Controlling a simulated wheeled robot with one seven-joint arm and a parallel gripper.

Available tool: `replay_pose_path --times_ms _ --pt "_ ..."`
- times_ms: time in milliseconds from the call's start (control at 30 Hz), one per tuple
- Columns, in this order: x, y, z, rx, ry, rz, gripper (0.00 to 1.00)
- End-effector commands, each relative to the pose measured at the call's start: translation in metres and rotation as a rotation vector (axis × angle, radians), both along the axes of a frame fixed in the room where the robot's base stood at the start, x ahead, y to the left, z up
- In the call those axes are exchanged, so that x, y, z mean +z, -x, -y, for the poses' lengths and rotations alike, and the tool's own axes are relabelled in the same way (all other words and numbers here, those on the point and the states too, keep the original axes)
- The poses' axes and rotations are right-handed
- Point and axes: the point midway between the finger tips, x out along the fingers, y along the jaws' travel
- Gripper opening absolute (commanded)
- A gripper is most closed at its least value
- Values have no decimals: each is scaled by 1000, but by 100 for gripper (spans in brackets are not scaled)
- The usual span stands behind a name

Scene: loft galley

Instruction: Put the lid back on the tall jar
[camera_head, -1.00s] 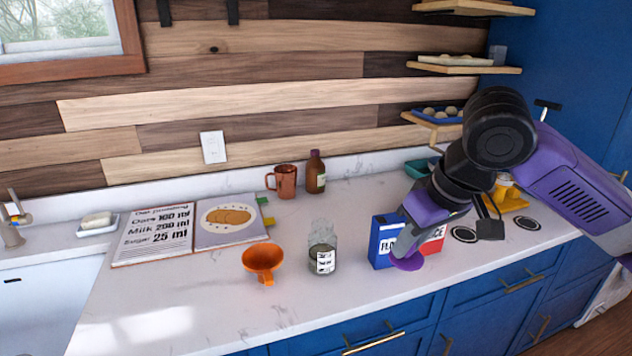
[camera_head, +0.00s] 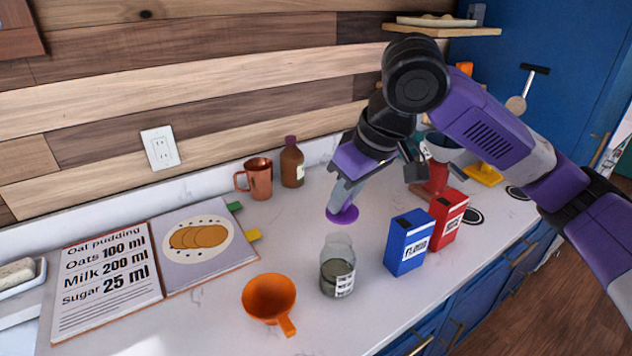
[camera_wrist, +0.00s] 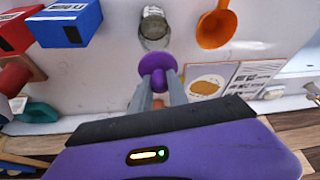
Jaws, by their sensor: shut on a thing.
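The tall jar (camera_head: 337,268) is clear glass with a white label and stands upright and uncovered on the counter, partly filled with something dark. The purple lid (camera_head: 342,214) is held by its knob in my gripper (camera_head: 345,193), above the counter and apart from the jar. In the head view the lid shows just above and behind the jar. In the wrist view the lid (camera_wrist: 158,66) sits at the fingertips of my gripper (camera_wrist: 160,82), with the jar (camera_wrist: 154,28) beyond it. The fingertips partly hide the knob.
A blue flour box (camera_head: 408,243) and a red box (camera_head: 447,218) stand right of the jar. An orange funnel (camera_head: 268,298) lies to its left. A copper mug (camera_head: 258,178), a brown bottle (camera_head: 292,165) and an open recipe book (camera_head: 150,262) are behind and left.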

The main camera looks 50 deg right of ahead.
Motion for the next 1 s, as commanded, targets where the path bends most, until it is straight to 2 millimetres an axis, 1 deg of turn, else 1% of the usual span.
replay_pose_path --times_ms 267,467,700,900,1000 --pt "-8 0 0 0 1 0 0" --pt "-24 0 0 0 1 0 0" --pt "-46 0 0 1 0 0 0" --pt "-60 0 0 -1 0 0 0" --pt "-63 0 0 0 0 0 0"
